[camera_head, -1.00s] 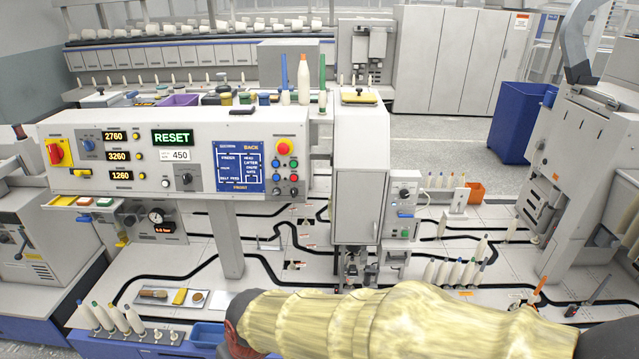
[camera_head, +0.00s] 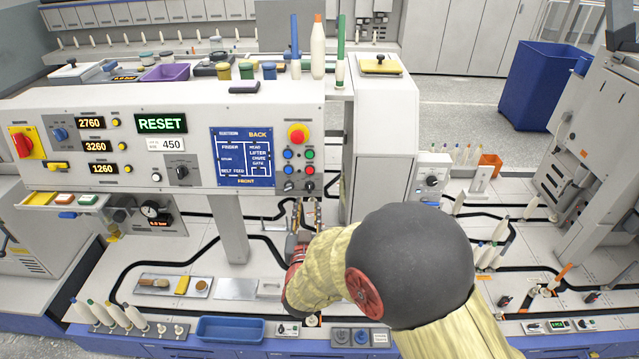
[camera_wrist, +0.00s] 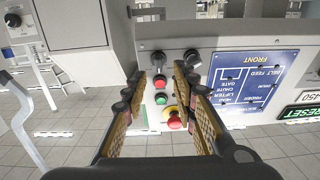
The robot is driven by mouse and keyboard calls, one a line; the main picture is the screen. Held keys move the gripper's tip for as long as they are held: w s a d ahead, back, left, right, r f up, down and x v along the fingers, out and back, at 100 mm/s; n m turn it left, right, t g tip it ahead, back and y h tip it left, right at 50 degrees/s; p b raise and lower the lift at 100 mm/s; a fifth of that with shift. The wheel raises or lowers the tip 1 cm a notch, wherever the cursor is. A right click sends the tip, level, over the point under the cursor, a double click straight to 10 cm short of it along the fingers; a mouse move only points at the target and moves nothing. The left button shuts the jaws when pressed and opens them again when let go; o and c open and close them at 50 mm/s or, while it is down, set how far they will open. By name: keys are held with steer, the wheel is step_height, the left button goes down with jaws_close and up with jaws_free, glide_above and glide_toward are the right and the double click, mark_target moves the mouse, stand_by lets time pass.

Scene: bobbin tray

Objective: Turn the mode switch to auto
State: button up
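The control panel (camera_head: 218,120) carries a cluster of buttons with two black selector knobs below them, a left one (camera_head: 288,186) and a right one (camera_head: 309,187). I cannot read which one is the mode switch, nor its setting. In the wrist view the panel is upside down; the right knob (camera_wrist: 158,60) shows between my fingertips, and the left knob (camera_wrist: 192,58) lies beside the right-hand finger. My gripper (camera_head: 302,222) is open and empty, just below the panel's lower edge in the head view. It also shows in the wrist view (camera_wrist: 158,74); contact cannot be told.
A red emergency button (camera_head: 298,134) sits above the coloured buttons, and also shows between the fingers in the wrist view (camera_wrist: 174,121). Another black rotary knob (camera_head: 182,172) is further left. A grey cabinet (camera_head: 378,130) stands close to the right of the panel.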

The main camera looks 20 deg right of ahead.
mark_target(309, 187)
steer(key=x, duration=0.3)
steer(key=r+x, duration=0.1)
steer(key=x, duration=0.3)
steer(key=shift+w+d+r+b, duration=0.25)
steer(key=shift+w+b, duration=0.05)
steer(key=shift+b, duration=0.05)
steer(key=shift+c, duration=0.9)
jaws_close()
